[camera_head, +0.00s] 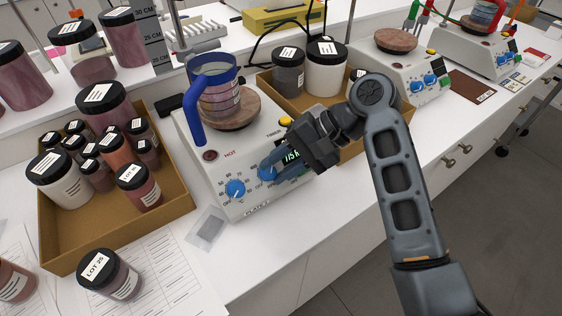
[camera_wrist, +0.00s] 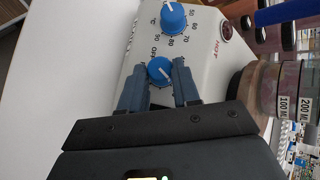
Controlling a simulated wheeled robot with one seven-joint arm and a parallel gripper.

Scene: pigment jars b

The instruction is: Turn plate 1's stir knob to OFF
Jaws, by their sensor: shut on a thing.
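Plate 1 (camera_head: 240,205) is a white hotplate with a printed plate label on its front. Its left blue knob (camera_head: 235,188) has a temperature scale and also shows in the wrist view (camera_wrist: 173,18). The right blue knob, the stir knob (camera_wrist: 159,70), sits between the two fingers of my gripper (camera_wrist: 160,82) in the wrist view. An OFF mark is printed beside it. My gripper (camera_head: 268,168) is shut on this knob, and its fingers partly hide it in the head view. The knob's exact pointer angle is hard to read.
A beaker with a blue handle (camera_head: 215,88) stands on the plate's round top. A cardboard tray of jars (camera_head: 172,218) is at left, and another tray (camera_head: 345,150) is behind my gripper. More hotplates (camera_head: 425,85) stand at right.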

